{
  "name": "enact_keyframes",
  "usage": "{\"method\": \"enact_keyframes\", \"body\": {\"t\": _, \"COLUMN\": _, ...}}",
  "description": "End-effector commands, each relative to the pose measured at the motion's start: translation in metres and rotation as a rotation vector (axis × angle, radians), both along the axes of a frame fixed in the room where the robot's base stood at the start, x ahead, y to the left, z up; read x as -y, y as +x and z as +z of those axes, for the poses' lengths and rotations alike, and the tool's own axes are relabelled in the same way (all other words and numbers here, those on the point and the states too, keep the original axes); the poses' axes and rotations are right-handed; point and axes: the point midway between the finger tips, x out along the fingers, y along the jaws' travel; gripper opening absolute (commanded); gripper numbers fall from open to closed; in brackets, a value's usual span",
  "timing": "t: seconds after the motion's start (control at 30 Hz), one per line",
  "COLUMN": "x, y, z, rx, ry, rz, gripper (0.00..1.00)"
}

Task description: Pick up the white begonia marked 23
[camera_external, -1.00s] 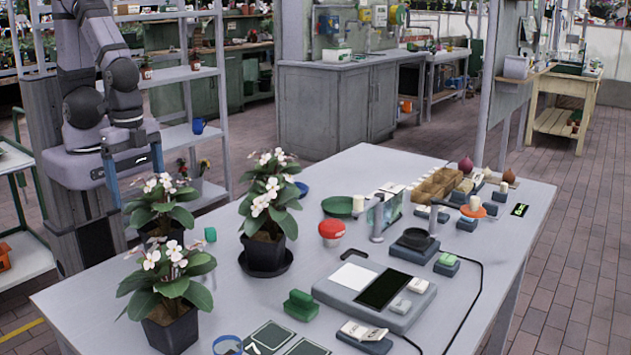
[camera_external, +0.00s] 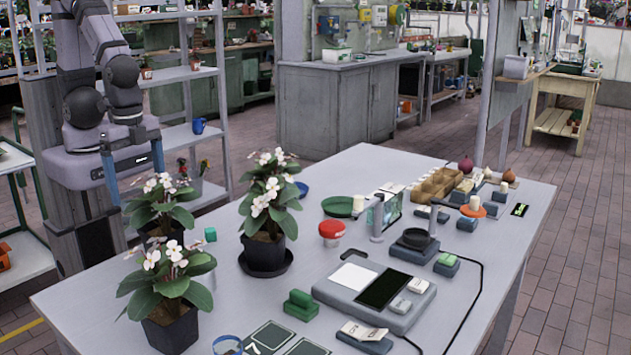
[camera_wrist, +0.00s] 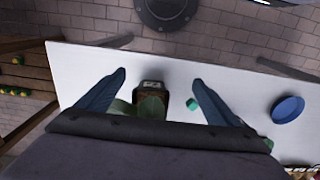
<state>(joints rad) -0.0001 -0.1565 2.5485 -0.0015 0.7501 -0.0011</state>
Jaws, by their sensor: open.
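Three white-flowered begonias in dark pots stand on the left of the table: a back one (camera_external: 158,206), a middle one on a dark saucer (camera_external: 270,195) and a front one (camera_external: 165,280). No number on them is readable in the external view. My gripper (camera_external: 138,186) is open, its blue fingers above and around the back begonia's flowers. In the wrist view, a dark pot (camera_wrist: 152,88) with a small pale mark shows between the open fingers of my gripper (camera_wrist: 160,76). The mark is too small to read, and part of the plant is hidden by my gripper.
A small green block (camera_external: 210,234) and a blue dish (camera_external: 301,189) lie near the plants. The blue dish also shows in the wrist view (camera_wrist: 288,109). A red-topped button (camera_external: 331,230) and a scale-like device (camera_external: 375,290) stand further right. A shelf rack (camera_external: 190,75) is behind.

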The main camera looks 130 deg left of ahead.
Motion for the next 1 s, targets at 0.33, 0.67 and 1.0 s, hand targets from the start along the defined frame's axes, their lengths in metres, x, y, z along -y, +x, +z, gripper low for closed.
{"method": "enact_keyframes", "body": {"t": 0.33, "x": -0.008, "y": 0.007, "z": 0.039, "rx": 0.026, "ry": 0.017, "rz": 0.018, "gripper": 0.86}}
{"method": "enact_keyframes", "body": {"t": 0.67, "x": -0.098, "y": 0.078, "z": 0.029, "rx": 0.316, "ry": 0.196, "rz": 0.17, "gripper": 0.86}}
{"method": "enact_keyframes", "body": {"t": 1.0, "x": -0.234, "y": 0.161, "z": 0.059, "rx": 0.847, "ry": 0.385, "rz": 0.263, "gripper": 0.86}}
